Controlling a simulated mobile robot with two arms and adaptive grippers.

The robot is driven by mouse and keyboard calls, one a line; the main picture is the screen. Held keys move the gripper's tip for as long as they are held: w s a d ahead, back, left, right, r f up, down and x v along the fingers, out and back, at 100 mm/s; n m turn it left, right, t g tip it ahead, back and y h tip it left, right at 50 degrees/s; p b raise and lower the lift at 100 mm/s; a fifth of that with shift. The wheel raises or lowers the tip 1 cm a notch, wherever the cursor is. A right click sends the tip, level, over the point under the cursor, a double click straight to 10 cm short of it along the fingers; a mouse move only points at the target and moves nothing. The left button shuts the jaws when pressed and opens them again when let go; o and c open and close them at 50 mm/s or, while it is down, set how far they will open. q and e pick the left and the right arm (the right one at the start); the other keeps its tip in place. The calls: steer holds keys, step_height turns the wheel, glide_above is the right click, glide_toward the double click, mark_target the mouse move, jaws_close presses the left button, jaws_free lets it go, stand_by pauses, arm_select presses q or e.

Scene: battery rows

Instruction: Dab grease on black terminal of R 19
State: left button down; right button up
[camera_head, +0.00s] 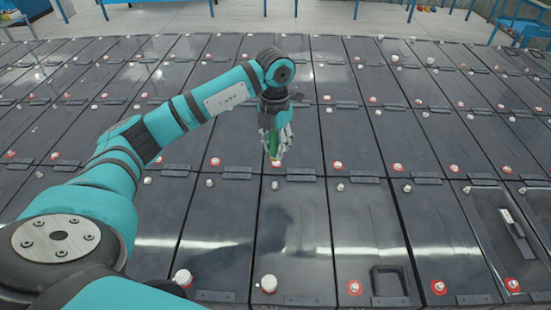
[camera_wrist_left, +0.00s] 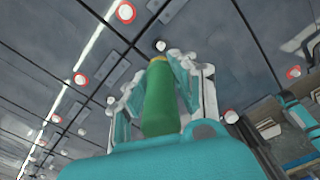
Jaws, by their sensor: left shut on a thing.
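My left gripper (camera_head: 275,150) is shut on a green grease tube (camera_head: 273,144), which points down over the battery rows. In the left wrist view the green tube (camera_wrist_left: 161,98) sits between the two fingers (camera_wrist_left: 165,75), with its yellowish tip away from the wrist. A small grey-white terminal without a red ring (camera_wrist_left: 160,45) shows just beyond the tip; I cannot tell whether they touch. In the head view, a terminal (camera_head: 276,162) shows just below the gripper. No R 19 label is readable. My right gripper is not in view.
Dark batteries (camera_head: 290,235) stand close together in rows, with red-ringed and plain terminals. White-capped terminals (camera_head: 268,284) stand at the near edge. A black square frame (camera_head: 389,281) lies at the front, and a dark object (camera_head: 516,232) lies at the right.

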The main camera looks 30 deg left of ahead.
arm_select(q)
steer(key=f+b, duration=0.3)
steer(key=f, duration=0.1)
steer(key=shift+s+d+f+b, duration=0.1)
steer(key=shift+s+d+b, duration=0.05)
steer(key=shift+s+b, duration=0.15)
steer(key=shift+w+f, duration=0.15)
steer(key=shift+f, duration=0.3)
steer(key=shift+f+b, duration=0.55)
steer(key=shift+b, duration=0.1)
steer(key=shift+f+b, duration=0.7)
steer(key=shift+f, duration=0.4)
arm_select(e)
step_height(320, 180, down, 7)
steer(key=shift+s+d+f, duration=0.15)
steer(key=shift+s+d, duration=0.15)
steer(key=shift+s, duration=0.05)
arm_select(q)
steer(key=shift+r, duration=0.1)
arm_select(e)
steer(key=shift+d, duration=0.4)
arm_select(q)
steer(key=shift+f+b, duration=0.5)
steer(key=shift+f, duration=0.15)
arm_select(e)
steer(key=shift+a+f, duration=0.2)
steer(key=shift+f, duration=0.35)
